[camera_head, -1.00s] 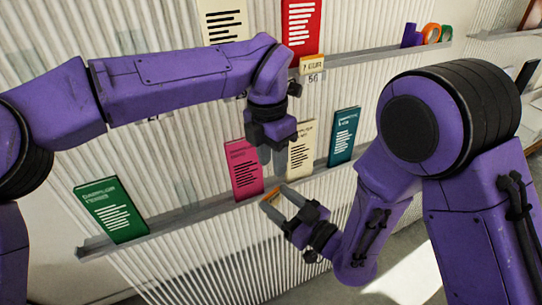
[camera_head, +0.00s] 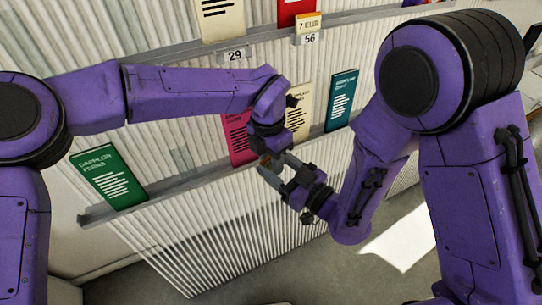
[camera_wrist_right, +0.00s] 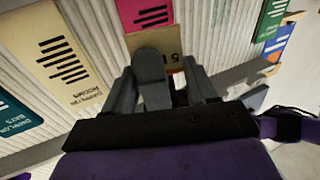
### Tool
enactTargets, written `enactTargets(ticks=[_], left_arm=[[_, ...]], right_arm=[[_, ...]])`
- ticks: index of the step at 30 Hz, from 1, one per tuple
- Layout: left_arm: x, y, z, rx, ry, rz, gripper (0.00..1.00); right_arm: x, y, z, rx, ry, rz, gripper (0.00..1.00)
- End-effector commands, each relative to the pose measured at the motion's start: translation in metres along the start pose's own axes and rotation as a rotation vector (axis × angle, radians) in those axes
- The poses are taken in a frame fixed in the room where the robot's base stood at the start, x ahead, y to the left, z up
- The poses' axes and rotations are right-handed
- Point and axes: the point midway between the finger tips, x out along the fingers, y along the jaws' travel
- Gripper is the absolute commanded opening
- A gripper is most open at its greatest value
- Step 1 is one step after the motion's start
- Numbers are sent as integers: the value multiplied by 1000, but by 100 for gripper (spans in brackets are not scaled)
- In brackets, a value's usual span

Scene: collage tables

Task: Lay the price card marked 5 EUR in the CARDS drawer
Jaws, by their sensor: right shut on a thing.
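The tan price card (camera_wrist_right: 158,42), showing an upside-down 5 and part of a letter, is between the fingers of my right gripper (camera_wrist_right: 165,88) in the right wrist view. In the head view, my right gripper (camera_head: 273,165) is shut on this card, of which only a small orange-brown bit (camera_head: 266,158) shows. My left gripper (camera_head: 266,150) comes down from above, right at the card; its fingertips are largely hidden, so I cannot tell its opening. A broad grey finger covers part of the card in the wrist view. No CARDS drawer is visible.
A ribbed wall has a lower ledge (camera_head: 165,200) with green (camera_head: 108,178), pink (camera_head: 238,138), cream (camera_head: 299,115) and teal (camera_head: 341,100) booklets. An upper ledge bears tags 29 (camera_head: 235,55) and 56 (camera_head: 310,39). Open floor shows at the bottom.

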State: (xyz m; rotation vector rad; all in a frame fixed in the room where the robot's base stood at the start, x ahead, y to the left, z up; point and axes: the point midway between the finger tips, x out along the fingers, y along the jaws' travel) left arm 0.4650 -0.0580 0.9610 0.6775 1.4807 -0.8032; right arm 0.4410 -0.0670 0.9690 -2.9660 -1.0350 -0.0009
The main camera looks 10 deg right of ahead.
Motion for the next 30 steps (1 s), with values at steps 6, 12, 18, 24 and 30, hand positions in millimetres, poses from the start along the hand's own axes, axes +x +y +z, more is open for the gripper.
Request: enactTargets(ticks=[6,12,18,24,30], left_arm=[[0,-1,0,1,0,-1,0],[0,-1,0,1,0,-1,0],[0,0,0,0,0,0,0],[0,0,0,0,0,0,0],[0,0,0,0,0,0,0]], right_arm=[[0,0,0,0,0,0,29],[0,0,0,0,0,0,87],[0,0,0,0,0,0,87],[-18,-2,43,86,-88,33,87],[-84,28,143,211,-376,293,87]])
